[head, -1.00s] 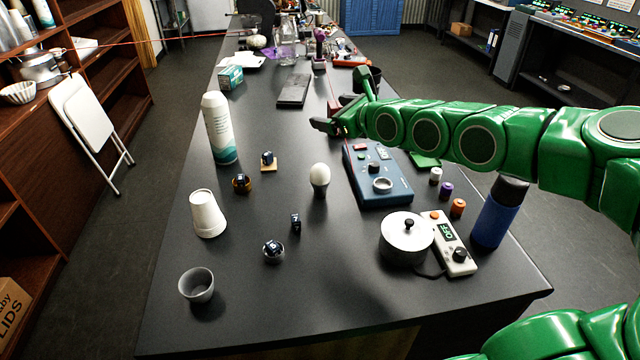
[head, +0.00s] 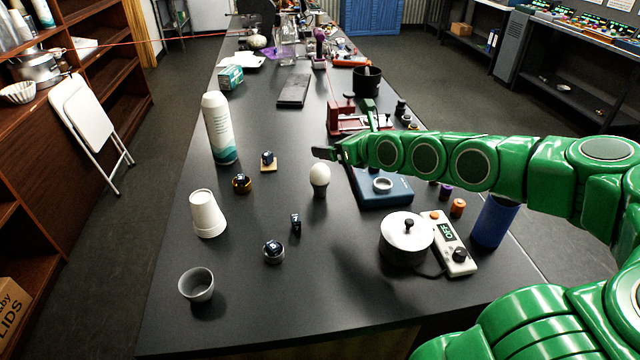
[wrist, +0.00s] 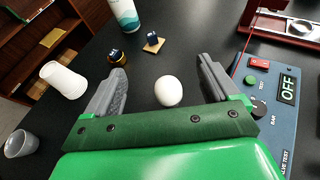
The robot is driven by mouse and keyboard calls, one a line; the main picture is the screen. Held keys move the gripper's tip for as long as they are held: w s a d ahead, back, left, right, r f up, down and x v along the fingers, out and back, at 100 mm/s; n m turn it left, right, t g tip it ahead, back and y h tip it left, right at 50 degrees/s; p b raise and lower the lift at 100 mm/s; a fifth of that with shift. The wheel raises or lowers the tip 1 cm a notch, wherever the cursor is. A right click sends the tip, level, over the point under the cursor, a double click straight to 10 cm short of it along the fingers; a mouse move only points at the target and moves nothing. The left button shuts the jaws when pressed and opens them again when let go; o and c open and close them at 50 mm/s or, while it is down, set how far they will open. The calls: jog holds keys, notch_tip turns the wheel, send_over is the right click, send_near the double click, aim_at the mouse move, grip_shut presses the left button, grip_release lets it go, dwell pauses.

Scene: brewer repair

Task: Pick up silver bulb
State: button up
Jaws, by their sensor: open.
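I cannot tell for sure which thing is the silver bulb. A small round silver piece with a dark blue top (head: 273,251) stands on the black table at the front centre. It is not visible in the wrist view. My gripper (head: 328,153) is open and empty behind and above a white egg-shaped thing (head: 319,174) in a dark cup. In the wrist view the gripper (wrist: 165,82) has its two grey fingers spread wide, and the white egg (wrist: 168,91) appears between them.
A blue tester box (head: 384,193) is close on the right, with a silver pot (head: 406,238) in front.

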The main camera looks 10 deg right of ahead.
aim_at(327, 180)
jog(key=shift+f, duration=5.6)
jog(key=shift+x, duration=3.9)
jog(key=shift+s+f, duration=0.1)
jog(key=shift+c, duration=0.5)
jog(key=c, duration=1)
jog(key=shift+r, duration=5)
